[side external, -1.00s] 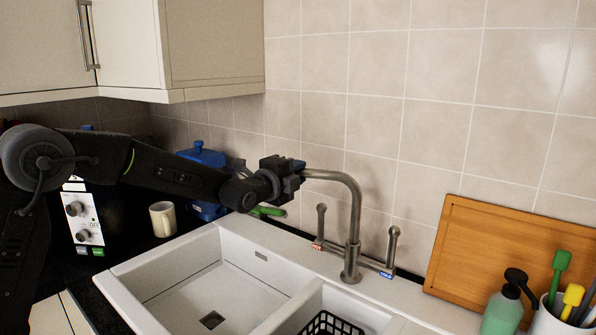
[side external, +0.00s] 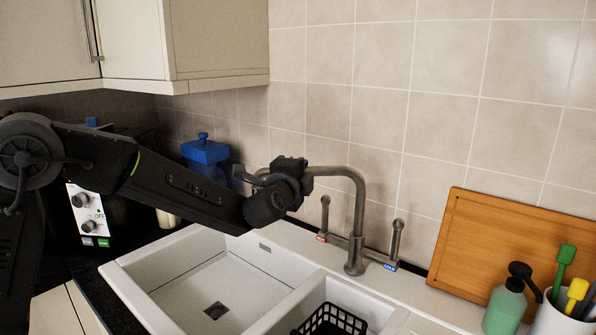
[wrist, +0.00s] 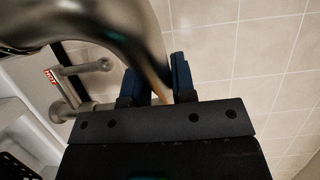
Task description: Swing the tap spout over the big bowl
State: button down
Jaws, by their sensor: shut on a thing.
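The metal tap spout (side external: 338,172) rises from the tap's base behind the sink and bends over to the left, level at the top. My gripper (side external: 292,172) is shut on the spout's left part and hides some of it. In the wrist view, the spout (wrist: 150,45) runs between the fingers of my gripper (wrist: 158,80). The big bowl (side external: 180,295) is the left, white one, with a drain. In the side view the held part lies above its rear right edge; its exact position over the bowl is hard to tell.
The smaller bowl at right holds a black basket (side external: 330,322). Two tap handles (side external: 395,240) flank the spout's base. A cutting board (side external: 500,250), a green soap bottle (side external: 505,305) and a brush pot (side external: 555,318) stand at right. A blue container (side external: 205,155) stands behind my arm.

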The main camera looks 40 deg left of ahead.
dwell(0.3)
jog(key=c, duration=0.9)
grip_release()
jog(key=shift+c, duration=0.2)
jog(key=v, duration=1.3)
jog(key=shift+s+d, duration=0.2)
jog(key=shift+s, duration=0.2)
